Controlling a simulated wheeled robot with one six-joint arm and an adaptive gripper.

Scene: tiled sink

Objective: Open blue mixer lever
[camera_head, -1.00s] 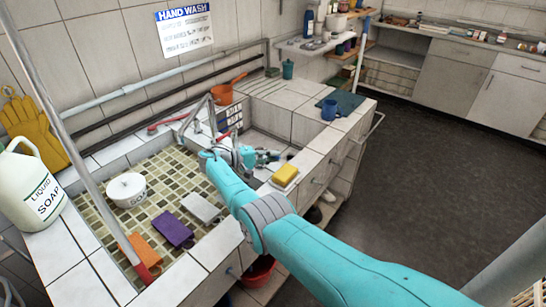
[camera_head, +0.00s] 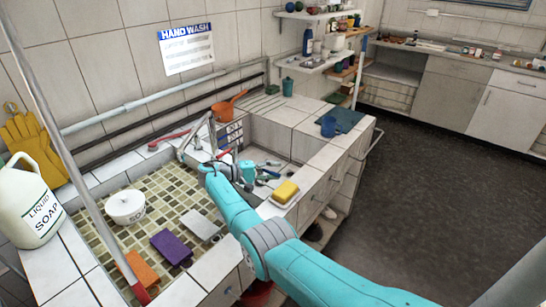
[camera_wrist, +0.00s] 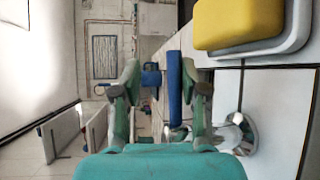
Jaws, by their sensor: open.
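In the wrist view, a long blue bar (camera_wrist: 175,88), which looks like the blue mixer lever, shows between the fingers of my gripper (camera_wrist: 160,85). The fingers are apart, and I cannot tell whether either touches the bar. In the head view, my gripper (camera_head: 264,173) is over the near side of the sink basin. The grey mixer tap (camera_head: 197,135) stands behind it, with a red lever (camera_head: 168,138) to the left. The blue lever cannot be made out in the head view, where my arm and gripper cover part of that area.
A yellow sponge (camera_head: 285,191) on a white dish lies close to the right of my gripper; the sponge also shows in the wrist view (camera_wrist: 237,22). An orange pan (camera_head: 228,108) is behind the tap. Soap bottle (camera_head: 30,205) stands far left. The floor at right is clear.

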